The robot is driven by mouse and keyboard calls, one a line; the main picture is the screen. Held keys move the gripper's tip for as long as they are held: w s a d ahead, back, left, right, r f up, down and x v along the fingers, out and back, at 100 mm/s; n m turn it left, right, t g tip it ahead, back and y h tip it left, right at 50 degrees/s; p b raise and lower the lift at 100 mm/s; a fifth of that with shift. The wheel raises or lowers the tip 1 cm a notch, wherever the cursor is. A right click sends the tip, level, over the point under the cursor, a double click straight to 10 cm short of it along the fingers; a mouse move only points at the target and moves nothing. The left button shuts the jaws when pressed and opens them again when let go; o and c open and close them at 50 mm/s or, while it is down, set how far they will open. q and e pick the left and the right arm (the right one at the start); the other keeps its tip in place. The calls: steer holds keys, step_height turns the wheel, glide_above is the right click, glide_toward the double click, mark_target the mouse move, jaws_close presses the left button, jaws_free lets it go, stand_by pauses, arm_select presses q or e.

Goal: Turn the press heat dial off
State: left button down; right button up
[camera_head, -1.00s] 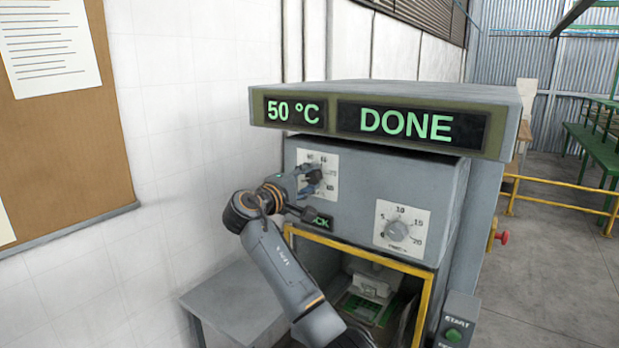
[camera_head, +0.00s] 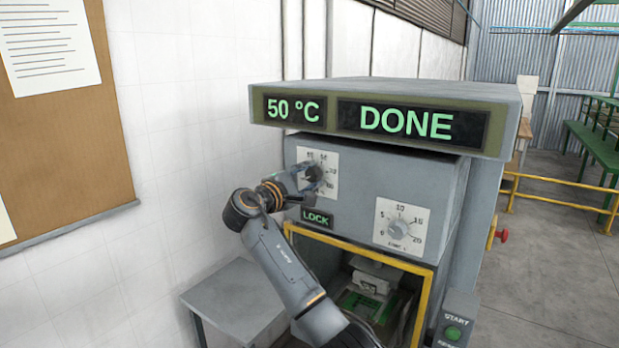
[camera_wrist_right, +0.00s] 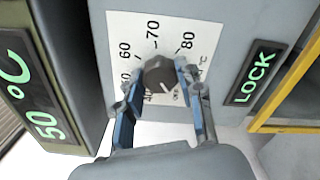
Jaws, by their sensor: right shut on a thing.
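The press heat dial (camera_head: 312,174) is a dark round knob on a white plate with temperature numbers, on the left of the press front. In the right wrist view the dial (camera_wrist_right: 159,73) sits between the two blue-grey fingers of my right gripper (camera_wrist_right: 158,80), which are closed on its sides. In the head view my right gripper (camera_head: 308,177) covers part of the dial and its plate. A pale pointer mark shows on the knob's lower right part in the wrist view. The display (camera_head: 295,112) reads 50 °C, and beside it DONE. My left gripper is not in view.
A second dial (camera_head: 398,231), for time, is on the right of the press front. A lit LOCK sign (camera_head: 317,218) is below the heat dial. The yellow-framed opening (camera_head: 365,257) and a START button (camera_head: 453,333) are lower. A white wall stands close at left.

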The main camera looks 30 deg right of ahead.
steer(key=o, duration=1.2)
steer(key=shift+c, duration=0.2)
steer(key=shift+a, duration=0.15)
steer(key=v, duration=1.1)
steer(key=shift+s+a, duration=0.15)
steer(key=shift+a, duration=0.2)
steer(key=shift+f, duration=0.1)
